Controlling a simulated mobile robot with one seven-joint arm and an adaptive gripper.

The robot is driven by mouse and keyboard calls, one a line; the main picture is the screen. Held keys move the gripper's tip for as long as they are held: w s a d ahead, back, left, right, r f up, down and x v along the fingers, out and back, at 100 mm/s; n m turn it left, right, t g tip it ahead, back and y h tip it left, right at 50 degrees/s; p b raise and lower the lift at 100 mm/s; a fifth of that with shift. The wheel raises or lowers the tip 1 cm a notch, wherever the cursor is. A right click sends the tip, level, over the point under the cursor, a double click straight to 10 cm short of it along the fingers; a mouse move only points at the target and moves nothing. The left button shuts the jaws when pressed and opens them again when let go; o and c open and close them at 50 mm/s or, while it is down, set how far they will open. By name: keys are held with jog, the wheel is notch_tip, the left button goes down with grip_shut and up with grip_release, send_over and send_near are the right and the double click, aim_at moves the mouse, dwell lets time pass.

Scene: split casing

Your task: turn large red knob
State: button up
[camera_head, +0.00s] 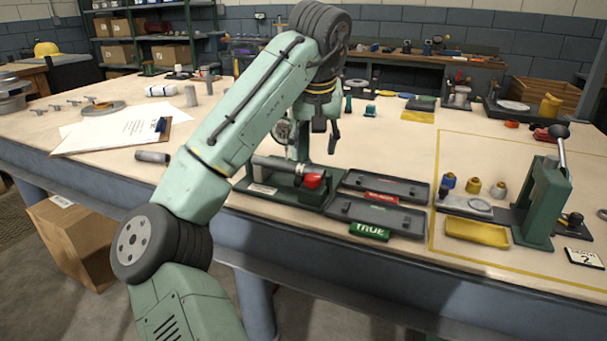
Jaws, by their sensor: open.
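A red knob (313,181) sits on the right end of a grey cylinder (278,164). The cylinder lies across a dark green fixture (258,186) near the front edge of the workbench. My gripper (318,140) is open, pointing down above and behind the red knob and apart from it, with nothing seen between its fingers. My arm passes in front of the fixture's left side and hides part of the bench behind.
Two dark trays (382,187) lie right of the knob, with a red label and a green TRUE label (369,231). A green lever press (543,205) stands further right. A clipboard (110,135) and loose metal parts lie left. Bare bench lies between the trays and the yellow-lined area.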

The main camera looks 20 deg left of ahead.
aim_at(313, 177)
jog(key=x, duration=0.9)
jog(key=shift+w+f, duration=0.3)
jog(key=shift+f, duration=0.05)
jog(key=shift+c, duration=0.6)
jog(key=c, duration=1)
